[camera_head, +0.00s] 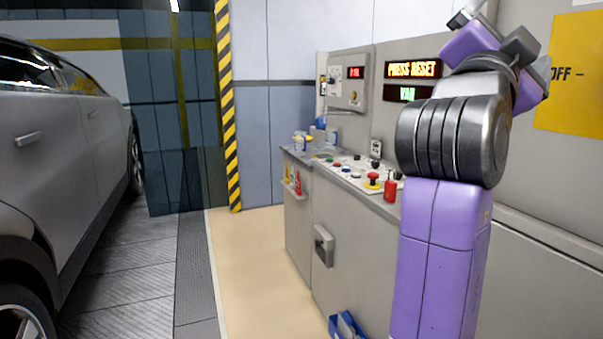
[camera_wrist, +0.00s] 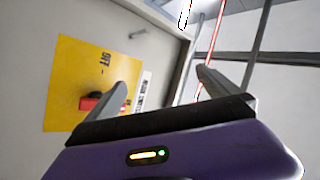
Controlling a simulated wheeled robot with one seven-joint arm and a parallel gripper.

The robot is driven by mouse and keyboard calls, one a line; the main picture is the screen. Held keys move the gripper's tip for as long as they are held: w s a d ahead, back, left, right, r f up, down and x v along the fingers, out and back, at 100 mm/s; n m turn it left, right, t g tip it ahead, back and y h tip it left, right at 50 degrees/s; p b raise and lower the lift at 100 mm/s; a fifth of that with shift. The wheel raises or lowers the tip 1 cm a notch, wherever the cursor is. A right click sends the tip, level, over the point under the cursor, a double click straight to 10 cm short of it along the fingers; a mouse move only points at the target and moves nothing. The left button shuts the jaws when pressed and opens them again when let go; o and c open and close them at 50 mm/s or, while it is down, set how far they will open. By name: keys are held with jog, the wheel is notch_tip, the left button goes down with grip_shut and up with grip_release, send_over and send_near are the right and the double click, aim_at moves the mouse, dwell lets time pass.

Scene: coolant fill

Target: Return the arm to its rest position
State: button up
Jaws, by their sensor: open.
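My arm is purple and dark grey and stands at the right of the head view, folded upward. My gripper shows in the wrist view (camera_wrist: 165,85), with its two grey fingers spread wide apart and nothing between them. In the head view the arm's end (camera_head: 500,45) is raised in front of the grey wall, and the fingers there are too small and turned away to make out. The wrist camera looks at a yellow panel (camera_wrist: 65,85) with a red switch (camera_wrist: 90,103) beyond the left finger.
A control counter (camera_head: 345,172) with buttons runs along the wall behind my arm. A lit sign (camera_head: 412,69) reads "PRESS RESET". A grey car (camera_head: 60,150) is at the left.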

jog(key=w+a+f+n+t+y+p, duration=0.1)
jog(key=a+f+n+t+y, duration=0.3)
jog(key=f+n, duration=0.3)
jog(key=w+a+f+n+t+y+p, duration=0.1)
jog(key=a+f+n+t+y, duration=0.25)
jog(key=f+n+y, duration=0.35)
jog(key=s+a+f+n+g+y+p, duration=0.1)
jog(key=s+a+f+n+y+p, duration=0.1)
jog(key=s+f, duration=0.8)
jog(key=s+a+f+n+g+y+p, duration=0.1)
jog(key=s+f+n+y, duration=0.4)
jog(key=s+f, duration=0.5)
notch_tip(320, 180, down, 4)
jog(key=shift+a+f+g+p, duration=0.1)
jog(key=shift+a+g+p, duration=0.25)
jog(key=shift+a, duration=0.1)
jog(key=s+d+f+g+p, duration=0.1)
jog(key=s+f+g, duration=0.1)
jog(key=s, duration=0.6)
jog(key=s+f+m+g+h+p, duration=0.1)
jog(key=s+f, duration=0.3)
jog(key=s, duration=0.4)
jog(key=s+d+f+m+g+p, duration=0.1)
jog(key=s+f+g+p, duration=0.1)
jog(key=s, duration=0.6)
jog(key=shift+s+d+f+g, duration=0.1)
jog(key=shift+d+f+g, duration=0.3)
jog(key=shift+g, duration=0.4)
jog(key=shift+c, duration=0.2)
